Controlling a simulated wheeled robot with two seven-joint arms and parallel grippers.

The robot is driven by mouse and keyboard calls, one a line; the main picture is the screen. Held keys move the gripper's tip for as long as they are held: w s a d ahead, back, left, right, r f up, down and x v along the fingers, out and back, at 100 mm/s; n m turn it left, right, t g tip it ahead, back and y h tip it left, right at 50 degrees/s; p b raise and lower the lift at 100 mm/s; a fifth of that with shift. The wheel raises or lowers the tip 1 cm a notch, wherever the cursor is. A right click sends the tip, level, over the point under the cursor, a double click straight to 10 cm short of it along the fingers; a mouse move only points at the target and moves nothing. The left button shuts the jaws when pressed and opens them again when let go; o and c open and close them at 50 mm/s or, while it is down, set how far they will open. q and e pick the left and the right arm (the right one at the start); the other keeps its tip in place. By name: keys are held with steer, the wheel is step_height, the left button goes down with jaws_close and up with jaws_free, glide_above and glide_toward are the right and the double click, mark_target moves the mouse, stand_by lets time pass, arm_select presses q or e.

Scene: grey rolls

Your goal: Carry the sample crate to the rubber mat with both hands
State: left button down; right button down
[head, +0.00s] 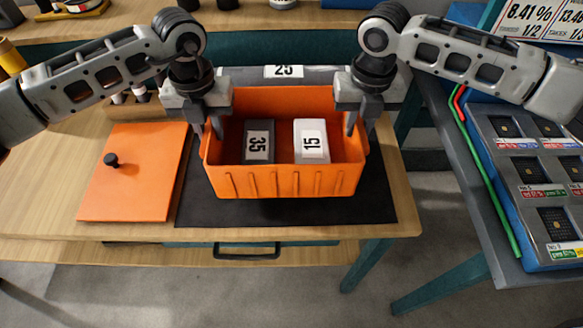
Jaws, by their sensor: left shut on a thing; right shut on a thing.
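The sample crate (285,183) is an orange open box in the middle of the head view. The black rubber mat (290,213) lies on the wooden table, directly below the crate in the picture. I cannot tell whether the crate touches the mat or hangs just above it. My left gripper (207,130) is shut on the crate's left wall. My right gripper (360,122) is shut on its right wall. The fingers hide parts of both side walls.
An orange lid with a black knob (135,172) lies on the table left of the mat. A wooden rack (135,107) stands behind it. A grey-topped side table (475,185) with a blue tray of dark samples (530,185) is at the right, beyond a gap.

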arm_select(q)
steer(key=shift+f, duration=0.1)
